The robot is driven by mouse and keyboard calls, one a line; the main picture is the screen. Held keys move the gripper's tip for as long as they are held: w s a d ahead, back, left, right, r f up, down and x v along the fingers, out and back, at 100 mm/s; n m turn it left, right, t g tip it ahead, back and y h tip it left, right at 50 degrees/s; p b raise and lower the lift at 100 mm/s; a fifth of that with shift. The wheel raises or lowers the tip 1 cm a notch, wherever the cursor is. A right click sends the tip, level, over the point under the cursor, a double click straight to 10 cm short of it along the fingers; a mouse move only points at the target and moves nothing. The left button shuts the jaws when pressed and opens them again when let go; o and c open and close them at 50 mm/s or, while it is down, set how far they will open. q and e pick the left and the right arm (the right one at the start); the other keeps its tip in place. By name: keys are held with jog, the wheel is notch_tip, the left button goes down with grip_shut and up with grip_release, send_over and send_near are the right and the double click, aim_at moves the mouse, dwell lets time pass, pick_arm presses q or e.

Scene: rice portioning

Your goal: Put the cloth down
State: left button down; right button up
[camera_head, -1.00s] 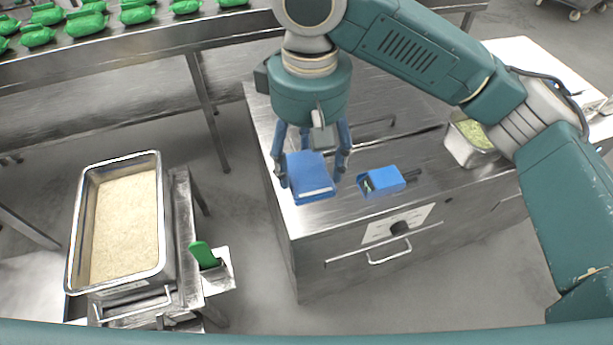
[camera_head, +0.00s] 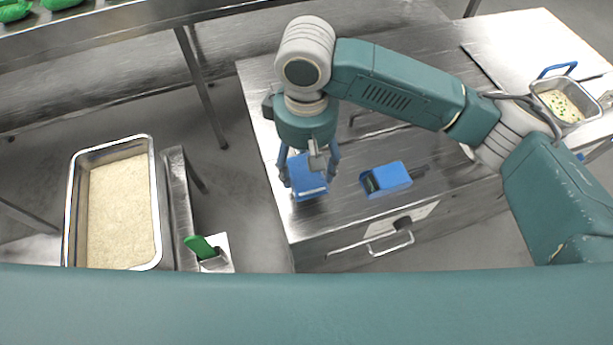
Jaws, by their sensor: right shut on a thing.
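The cloth (camera_head: 308,185) is a folded blue piece at the left front part of the steel counter (camera_head: 340,215). My right gripper (camera_head: 309,172) points down over it, with its blue fingers on either side, and is shut on it. The cloth is at or just above the counter top; I cannot tell whether it touches. Part of it is hidden behind the fingers. My left gripper is not in view.
A blue box-like item (camera_head: 386,178) stands right of the cloth. A rice pan (camera_head: 152,200) and a green-handled tool (camera_head: 200,247) are at the left. A small food pan (camera_head: 563,100) is at the far right. Green packages (camera_head: 14,11) lie on the back table.

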aim_at(307, 181)
notch_tip(307, 181, down, 2)
jog(key=shift+s+f, duration=0.1)
jog(key=shift+f, duration=0.3)
notch_tip(307, 181, down, 3)
jog(key=shift+f+p, duration=0.2)
jog(key=shift+p, duration=0.1)
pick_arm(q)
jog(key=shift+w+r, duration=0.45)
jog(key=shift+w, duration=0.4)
pick_arm(e)
jog(key=shift+f, duration=0.15)
jog(key=o, duration=1)
jog(key=shift+f, duration=0.1)
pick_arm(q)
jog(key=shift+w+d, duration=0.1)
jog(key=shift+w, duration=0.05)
pick_arm(e)
jog(key=shift+o, duration=0.2)
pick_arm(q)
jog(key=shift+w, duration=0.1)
